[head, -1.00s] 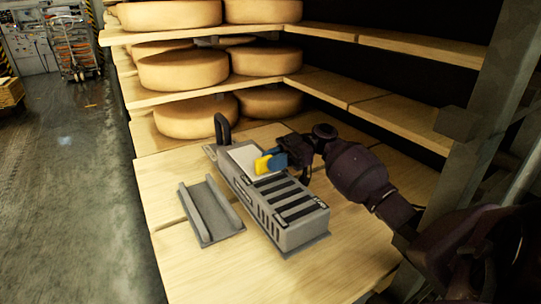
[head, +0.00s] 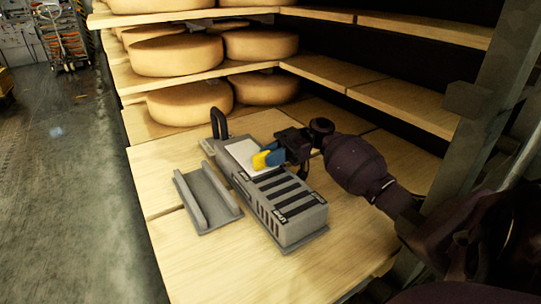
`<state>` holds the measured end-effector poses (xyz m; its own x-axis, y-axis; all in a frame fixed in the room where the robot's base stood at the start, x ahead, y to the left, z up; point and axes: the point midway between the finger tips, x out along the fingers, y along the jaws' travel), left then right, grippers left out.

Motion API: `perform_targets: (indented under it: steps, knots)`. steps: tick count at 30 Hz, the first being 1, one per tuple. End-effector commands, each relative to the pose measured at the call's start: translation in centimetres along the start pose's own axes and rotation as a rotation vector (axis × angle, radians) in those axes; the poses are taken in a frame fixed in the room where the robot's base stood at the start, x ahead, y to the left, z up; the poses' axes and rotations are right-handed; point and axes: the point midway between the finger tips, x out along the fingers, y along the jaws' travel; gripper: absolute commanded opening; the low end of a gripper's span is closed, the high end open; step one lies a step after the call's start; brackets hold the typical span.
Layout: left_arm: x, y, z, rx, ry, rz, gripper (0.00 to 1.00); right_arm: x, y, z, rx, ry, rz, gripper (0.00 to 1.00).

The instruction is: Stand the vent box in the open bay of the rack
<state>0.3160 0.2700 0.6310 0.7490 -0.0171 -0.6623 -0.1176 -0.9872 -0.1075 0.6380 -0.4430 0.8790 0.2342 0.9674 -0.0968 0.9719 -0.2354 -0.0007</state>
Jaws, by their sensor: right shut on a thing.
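The vent box (head: 270,222) is a long grey box with dark slots, a white panel on top and small labels. My right gripper (head: 268,158), with yellow and blue fingertips, is shut at the box's top beside the white panel. The exact contact is partly hidden. My left gripper is not in view.
Cheese wheels (head: 177,55) fill the shelves behind, with more just beyond the box. A metal post (head: 490,105) stands at the right, near my right arm. The wooden boards (head: 165,160) are clear around the bay and in front of the box. A grey floor (head: 70,180) lies at left.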

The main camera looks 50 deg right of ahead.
Motion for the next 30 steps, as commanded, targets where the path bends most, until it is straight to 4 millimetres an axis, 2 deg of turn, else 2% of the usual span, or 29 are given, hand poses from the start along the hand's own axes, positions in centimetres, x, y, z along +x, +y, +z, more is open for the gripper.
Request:
perform_targets:
  steps: [19, 20, 24, 25, 30]
  knots:
    - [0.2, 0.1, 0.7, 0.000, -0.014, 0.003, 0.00, 0.1, 0.1, 0.6, -0.006, 0.004, 0.000, 0.00]
    - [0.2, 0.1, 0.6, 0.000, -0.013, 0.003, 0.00, 0.1, 0.1, 0.5, -0.006, 0.004, 0.000, 0.23]
    - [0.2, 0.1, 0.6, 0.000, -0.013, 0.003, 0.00, 0.1, 0.0, 0.6, -0.005, 0.002, 0.000, 0.45]
    - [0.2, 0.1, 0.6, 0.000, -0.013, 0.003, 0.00, 0.1, 0.0, 0.6, -0.004, 0.002, 0.000, 0.48]
    - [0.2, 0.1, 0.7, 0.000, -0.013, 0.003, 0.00, 0.1, 0.0, 0.7, -0.002, 0.001, 0.000, 0.48]
